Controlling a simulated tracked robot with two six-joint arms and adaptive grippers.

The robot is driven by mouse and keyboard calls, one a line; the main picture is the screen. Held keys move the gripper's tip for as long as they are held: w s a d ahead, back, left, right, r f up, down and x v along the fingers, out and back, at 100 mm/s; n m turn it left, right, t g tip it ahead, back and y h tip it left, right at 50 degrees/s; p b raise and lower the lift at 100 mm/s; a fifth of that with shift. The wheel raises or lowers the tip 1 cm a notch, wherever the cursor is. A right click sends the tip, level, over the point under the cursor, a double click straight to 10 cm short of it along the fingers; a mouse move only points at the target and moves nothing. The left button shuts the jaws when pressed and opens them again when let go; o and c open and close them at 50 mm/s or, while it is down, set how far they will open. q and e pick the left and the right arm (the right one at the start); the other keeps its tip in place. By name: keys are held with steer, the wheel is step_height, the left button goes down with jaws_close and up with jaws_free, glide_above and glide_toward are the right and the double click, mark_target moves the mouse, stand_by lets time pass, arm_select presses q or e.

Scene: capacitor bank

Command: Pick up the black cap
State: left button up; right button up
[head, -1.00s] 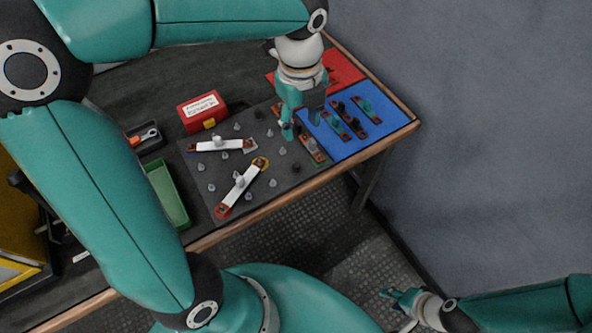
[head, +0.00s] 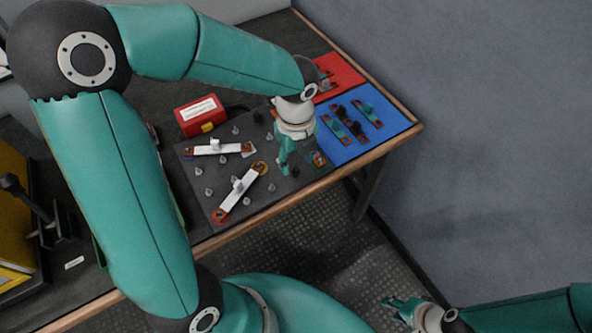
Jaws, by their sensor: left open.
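My left gripper is open and points down over the right part of the mat. I cannot tell its exact height above the cap. My right gripper (head: 394,306) is at the lower right, away from the table, too small to read.
Two white bars (head: 218,148) (head: 239,194) and several grey posts are on the mat. A blue mat (head: 387,137) with several dark and teal parts lies right, a red mat (head: 342,72) behind. A red box (head: 200,115) stands at the back left.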

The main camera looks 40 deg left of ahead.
mark_target(296, 169)
arm_select(q)
step_height(296, 169, down, 4)
steer(key=shift+r, duration=0.1)
steer(key=c, duration=0.8)
